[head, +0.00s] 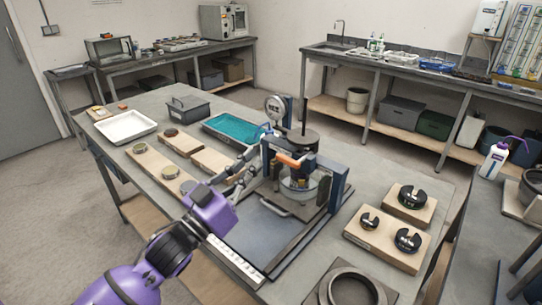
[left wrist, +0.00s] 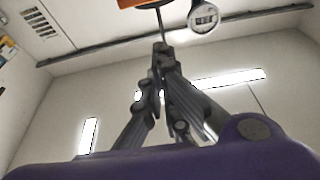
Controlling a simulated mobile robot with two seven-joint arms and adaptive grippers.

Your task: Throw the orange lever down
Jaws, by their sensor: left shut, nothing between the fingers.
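The orange lever (head: 289,160) is on the blue and dark metal lever frame (head: 338,190) on the near table. In the head view it looks like a short orange grip, roughly level, below a round dial gauge. My left gripper (head: 252,150) comes in from the lower left, with its fingertips close to the left of the lever. Whether they touch it is unclear. In the left wrist view an orange part (left wrist: 137,3) shows at the top edge, beyond the shut, empty fingertips (left wrist: 160,50). The dial gauge (left wrist: 204,17) is beside it. My right gripper is not seen.
A white tray (head: 104,136), a teal tray (head: 217,137) and a grey box (head: 187,115) stand at the back left. Wooden boards with round pieces lie left of the frame. Slotted black weights (head: 407,240) sit on wooden blocks at right. A dark ring (head: 352,292) lies in front.

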